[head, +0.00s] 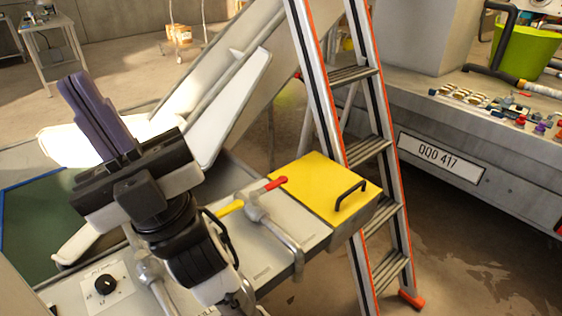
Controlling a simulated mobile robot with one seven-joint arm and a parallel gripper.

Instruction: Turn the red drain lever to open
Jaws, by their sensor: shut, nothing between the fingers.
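The red drain lever (277,183) is a short red handle on a metal pipe fitting, beside the yellow panel. It points to the right and slightly up, with its tip close to the panel's left edge. A yellow lever (230,208) sits on the same pipe, to the left. My gripper (75,88) is at the upper left, with its dark purple fingers together and empty, pointing up. It is well apart from the red lever. My arm hides part of the grey machine top behind it.
A yellow panel (318,184) with a black handle (350,194) lies right of the levers. A ladder (345,140) stands just beyond. A black dial (105,285) is at the lower left. A trailer bed (430,95) with a plate and a green bucket (525,52) is at the right.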

